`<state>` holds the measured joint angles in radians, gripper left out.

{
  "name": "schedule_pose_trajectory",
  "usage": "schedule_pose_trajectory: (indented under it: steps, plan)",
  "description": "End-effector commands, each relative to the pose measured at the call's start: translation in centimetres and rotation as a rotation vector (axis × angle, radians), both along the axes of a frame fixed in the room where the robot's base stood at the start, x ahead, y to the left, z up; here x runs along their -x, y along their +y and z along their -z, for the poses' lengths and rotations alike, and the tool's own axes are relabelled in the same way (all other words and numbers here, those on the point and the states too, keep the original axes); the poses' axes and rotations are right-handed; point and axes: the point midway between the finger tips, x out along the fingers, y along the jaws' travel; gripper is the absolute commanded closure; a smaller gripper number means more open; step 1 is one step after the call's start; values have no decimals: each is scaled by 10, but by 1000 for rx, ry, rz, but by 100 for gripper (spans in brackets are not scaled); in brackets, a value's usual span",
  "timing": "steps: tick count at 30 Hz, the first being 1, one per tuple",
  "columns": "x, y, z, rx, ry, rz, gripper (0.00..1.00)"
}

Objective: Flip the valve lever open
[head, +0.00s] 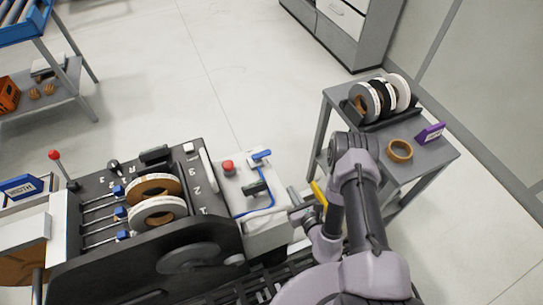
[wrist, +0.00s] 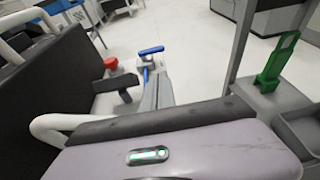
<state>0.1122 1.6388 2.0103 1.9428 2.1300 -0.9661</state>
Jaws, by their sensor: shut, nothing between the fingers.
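The valve lever (head: 261,155) is a short blue bar on a small pale fitting at the far end of the machine's light side panel. In the wrist view the blue lever (wrist: 151,51) lies crosswise just beyond my fingertips. My gripper (head: 293,192) is shut and empty, to the right of the panel and nearer than the lever in the head view. In the wrist view my gripper (wrist: 152,88) points toward the lever, with no clear contact. My arm link covers the lower part of the wrist view.
A red button (head: 228,166) and a black handle (head: 256,188) sit beside the lever, with a blue hose (head: 262,209) below. Tape rolls (head: 154,186) stand on the machine at left. A grey side table (head: 431,157) with a brown ring (head: 399,150) stands right. Floor beyond is clear.

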Motion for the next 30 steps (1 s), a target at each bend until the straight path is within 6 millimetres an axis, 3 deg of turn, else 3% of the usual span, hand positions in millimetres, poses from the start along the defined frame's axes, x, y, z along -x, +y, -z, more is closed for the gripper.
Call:
schedule_pose_trajectory:
  steps: [7, 30]
  plan:
    - [-19, 9, 8, 1, -5, -6, 100]
    - [-163, 65, 57, -1, -3, -4, 100]
